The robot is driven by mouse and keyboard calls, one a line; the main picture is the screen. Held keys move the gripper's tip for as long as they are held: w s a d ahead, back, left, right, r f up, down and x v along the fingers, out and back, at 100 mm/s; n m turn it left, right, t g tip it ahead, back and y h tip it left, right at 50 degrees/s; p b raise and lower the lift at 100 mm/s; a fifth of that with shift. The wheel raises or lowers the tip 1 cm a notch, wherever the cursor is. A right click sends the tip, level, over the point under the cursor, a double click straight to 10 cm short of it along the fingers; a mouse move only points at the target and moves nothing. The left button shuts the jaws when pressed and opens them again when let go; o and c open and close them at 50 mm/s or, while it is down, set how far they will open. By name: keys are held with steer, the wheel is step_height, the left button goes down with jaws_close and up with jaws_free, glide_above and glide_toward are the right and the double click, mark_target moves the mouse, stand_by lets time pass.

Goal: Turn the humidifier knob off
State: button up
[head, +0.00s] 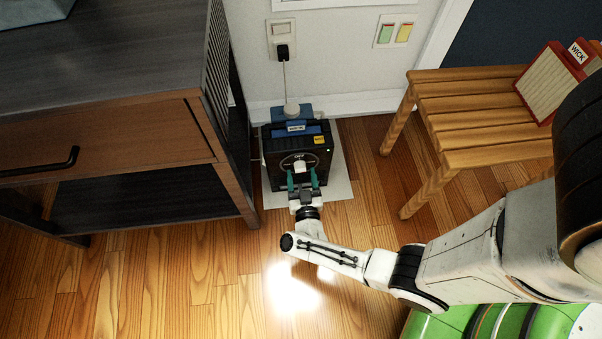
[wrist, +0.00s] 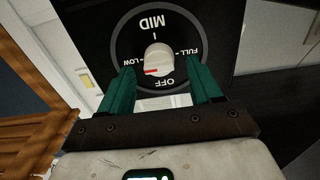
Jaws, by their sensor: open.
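The humidifier (head: 322,158) is a black box with a blue top, standing on a pale mat against the wall. Its white knob (wrist: 158,55) sits in a round dial marked OFF, LOW, MID and FULL, which appears upside down in the wrist view. A red mark shows on the knob's lower left side, towards LOW and OFF; I cannot tell the exact setting. My gripper (head: 302,177) is in front of the dial, its teal fingers open. In the wrist view my gripper (wrist: 161,68) has one finger on each side of the knob, with gaps showing.
A dark wooden cabinet (head: 130,130) stands close on the left. A slatted wooden bench (head: 470,125) with a red-framed box marked WICK (head: 548,85) is on the right. A cord runs up to a wall outlet (head: 282,38). The wooden floor (head: 200,270) in front is clear.

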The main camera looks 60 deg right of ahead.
steer(key=shift+x, duration=0.8)
steer(key=c, duration=1)
